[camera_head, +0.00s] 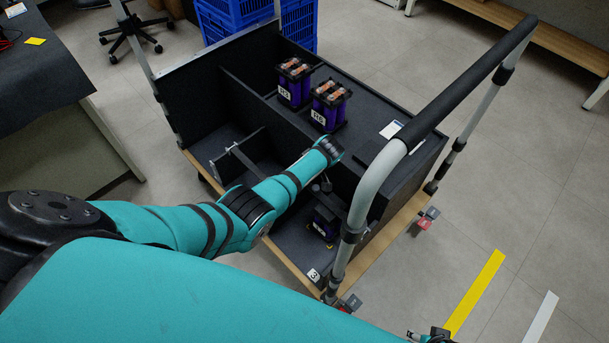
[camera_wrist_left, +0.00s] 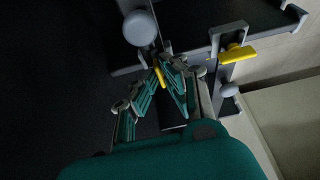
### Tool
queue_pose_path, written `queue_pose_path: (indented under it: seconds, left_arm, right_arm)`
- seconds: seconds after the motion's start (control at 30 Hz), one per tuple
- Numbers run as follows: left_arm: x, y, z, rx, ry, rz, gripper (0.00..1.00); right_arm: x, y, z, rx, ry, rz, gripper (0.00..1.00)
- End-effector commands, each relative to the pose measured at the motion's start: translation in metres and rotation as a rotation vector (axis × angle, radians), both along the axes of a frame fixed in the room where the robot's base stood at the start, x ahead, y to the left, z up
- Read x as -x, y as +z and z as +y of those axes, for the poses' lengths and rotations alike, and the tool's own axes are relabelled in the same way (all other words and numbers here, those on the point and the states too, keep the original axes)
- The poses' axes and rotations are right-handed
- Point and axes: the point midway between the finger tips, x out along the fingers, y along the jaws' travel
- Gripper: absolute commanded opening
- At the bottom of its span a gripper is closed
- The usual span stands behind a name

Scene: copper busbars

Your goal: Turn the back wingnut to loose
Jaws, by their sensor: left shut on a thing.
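My left gripper (camera_wrist_left: 170,70) shows in the left wrist view with its teal fingers closed on a narrow yellow wingnut (camera_wrist_left: 159,75). The fingertips hide part of this wingnut. A second yellow wingnut (camera_wrist_left: 237,55) sits to the right on a grey metal bracket, turned sideways and apart from my fingers. In the head view my left gripper (camera_head: 323,187) reaches down into the black cart, and my arm largely hides it; no wingnut is clear there. Part of what seems to be my right gripper (camera_head: 434,336) shows at the bottom edge, too cut off to read.
The cart (camera_head: 237,87) has dark compartment walls and a grey handle (camera_head: 387,165) near my left arm. Two purple battery modules (camera_head: 294,88) (camera_head: 325,116) stand on its shelf. Pale round knobs (camera_wrist_left: 140,28) (camera_wrist_left: 228,90) sit beside the wingnuts.

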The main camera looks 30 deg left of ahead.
Motion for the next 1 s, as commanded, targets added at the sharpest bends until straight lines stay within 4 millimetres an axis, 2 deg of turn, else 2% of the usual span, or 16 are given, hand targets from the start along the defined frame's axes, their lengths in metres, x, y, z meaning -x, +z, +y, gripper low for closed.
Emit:
queue_pose_path:
  seconds: [0.17,0.2,0.33,0.37,0.63,0.77,0.87,1.0]
  left_arm:
    - [0.000,0.000,0.001,-0.001,0.002,0.000,0.00]
    - [0.000,0.000,0.001,-0.001,0.002,0.000,0.10]
    - [0.000,0.000,0.001,-0.001,0.002,-0.001,0.27]
    - [0.000,0.000,0.001,-0.001,0.002,-0.001,0.29]
    - [0.000,0.001,0.000,-0.001,0.001,-0.002,0.29]
    - [0.000,0.008,-0.003,0.000,0.000,-0.003,0.29]
    - [0.001,0.020,-0.008,0.001,-0.001,-0.005,0.29]
    - [0.005,0.045,-0.018,0.002,0.000,-0.006,0.29]
  right_arm:
    - [0.000,0.000,0.000,0.000,0.000,0.001,0.40]
    - [0.000,0.000,0.000,0.000,0.000,0.001,0.40]
    - [0.000,0.000,0.000,0.000,0.000,0.001,0.40]
    - [0.000,0.000,0.000,0.000,0.000,0.001,0.40]
    - [0.000,0.000,-0.001,0.001,0.000,-0.001,0.40]
    - [0.000,0.000,-0.001,0.001,0.000,-0.001,0.40]
    - [0.000,0.000,-0.001,0.001,0.000,-0.001,0.40]
    - [0.000,0.000,0.000,0.000,0.000,-0.001,0.40]
